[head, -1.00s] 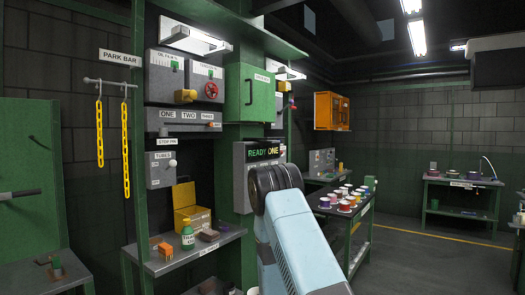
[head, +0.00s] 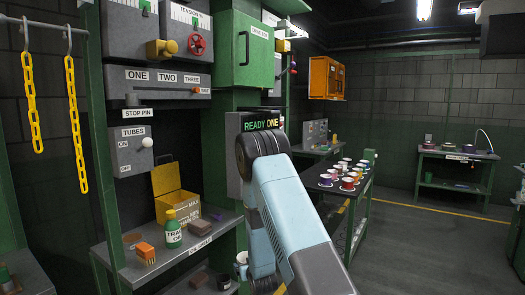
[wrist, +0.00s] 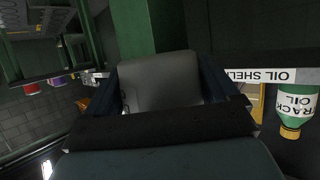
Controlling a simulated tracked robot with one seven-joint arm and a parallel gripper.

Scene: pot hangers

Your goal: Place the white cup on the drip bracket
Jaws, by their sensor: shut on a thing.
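The white cup (wrist: 158,82) fills the space between the fingers of my gripper (wrist: 165,95) in the wrist view, in shadow and looking grey. My gripper is shut on it. In the head view a small part of the white cup (head: 241,258) shows low beside my forearm, to the right of the oil shelf's end; my arm hides the rest. The fingertips are not clear in the head view. I cannot make out which thing is the drip bracket in either view.
The oil shelf (head: 170,262) holds a green-and-white bottle (head: 173,232), an orange brush (head: 146,252) and a yellow box (head: 176,207). A table with several cups (head: 345,185) stands right of my arm. Yellow chains (head: 75,120) hang at left. Open floor (head: 420,250) lies at right.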

